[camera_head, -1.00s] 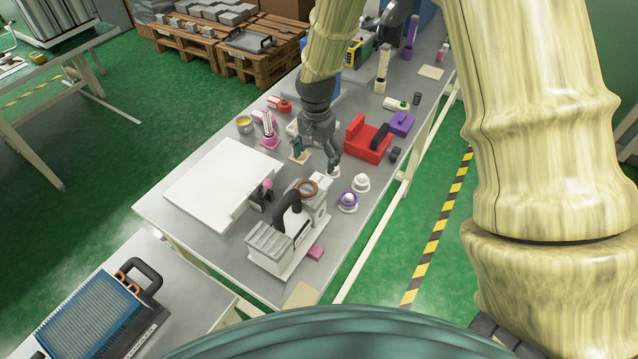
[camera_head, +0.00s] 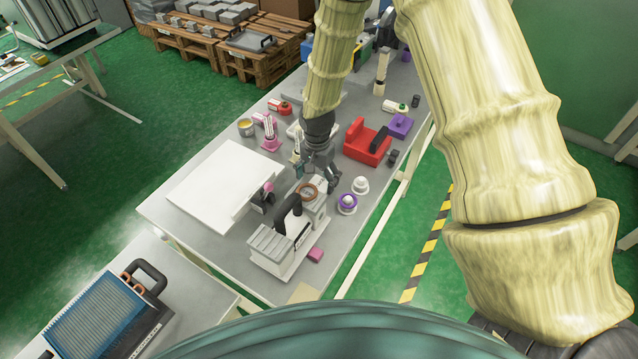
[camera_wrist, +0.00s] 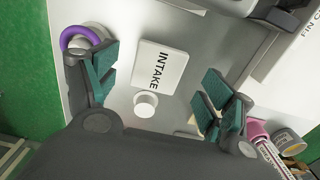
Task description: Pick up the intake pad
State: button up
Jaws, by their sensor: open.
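The intake pad (camera_wrist: 158,62) is a white rectangular block with the black word INTAKE on its face, in the middle of the wrist view. A round white knob (camera_wrist: 145,104) shows at its near edge; I cannot tell whether it is joined to the pad. My gripper (camera_wrist: 160,90) is open, with one teal-padded finger on each side of the pad and knob, apart from both. In the head view my gripper (camera_head: 322,176) is low over the table by the copper-ringed device (camera_head: 308,192), and the pad is mostly hidden there.
A purple-ringed white piece (camera_wrist: 84,38) stands close by my left finger. A white board (camera_head: 225,180) lies left, a red holder (camera_head: 366,144) stands right. A yellow tin (camera_wrist: 289,139) and a pink piece (camera_wrist: 257,130) are near my right finger.

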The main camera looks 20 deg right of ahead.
aim_at(319, 186)
jog(key=shift+f+p, duration=0.4)
jog(key=shift+f, duration=0.95)
jog(key=c, duration=0.8)
